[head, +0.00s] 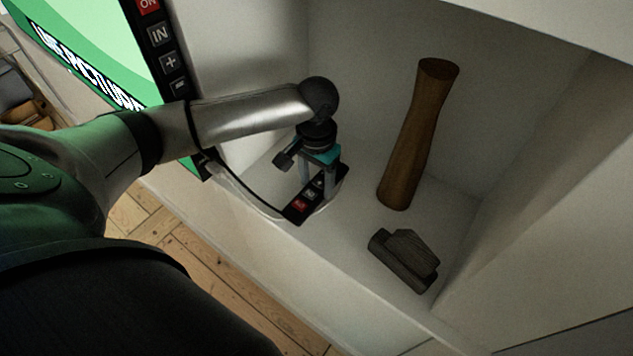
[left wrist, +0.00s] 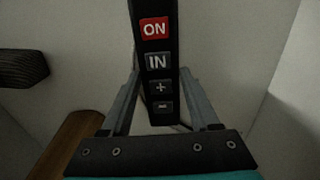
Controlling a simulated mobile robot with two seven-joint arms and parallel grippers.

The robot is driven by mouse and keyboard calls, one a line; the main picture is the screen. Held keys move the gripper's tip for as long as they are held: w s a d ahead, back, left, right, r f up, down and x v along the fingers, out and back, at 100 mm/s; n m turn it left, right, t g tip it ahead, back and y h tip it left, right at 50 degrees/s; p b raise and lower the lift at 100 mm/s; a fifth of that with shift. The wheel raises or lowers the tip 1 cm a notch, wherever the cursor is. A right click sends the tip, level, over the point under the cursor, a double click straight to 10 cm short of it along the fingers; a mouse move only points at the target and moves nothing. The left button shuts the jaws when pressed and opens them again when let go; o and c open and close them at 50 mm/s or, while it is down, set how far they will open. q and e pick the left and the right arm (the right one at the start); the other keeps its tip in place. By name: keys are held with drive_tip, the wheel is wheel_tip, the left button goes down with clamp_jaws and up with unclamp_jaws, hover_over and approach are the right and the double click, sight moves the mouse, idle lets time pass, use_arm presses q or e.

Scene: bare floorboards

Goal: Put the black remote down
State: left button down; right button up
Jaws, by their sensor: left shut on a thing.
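The black remote (head: 298,211) has a red ON button and grey IN, + and - buttons. It is in my left gripper (head: 318,185), low over the floor of a white shelf compartment. In the left wrist view the remote (left wrist: 155,60) stands lengthwise between the two fingers of the left gripper (left wrist: 160,88), its ON end farthest from the palm. The fingers are shut on its sides. I cannot tell whether its underside touches the shelf. My right gripper is not in view.
A tall brown wooden vase (head: 414,140) and a dark block-like object (head: 404,260) stand to the right in the white compartment (head: 345,238). A green screen (head: 95,50) with a black button strip (head: 160,55) is at upper left. Bare shelf lies between remote and dark object.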

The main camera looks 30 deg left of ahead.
sight(317, 188)
use_arm(q)
drive_tip(key=shift+f, duration=0.1)
drive_tip(key=shift+c, duration=0.6)
unclamp_jaws()
wheel_tip(317, 188, up, 12)
drive_tip(key=p, duration=0.2)
idle(0.4)
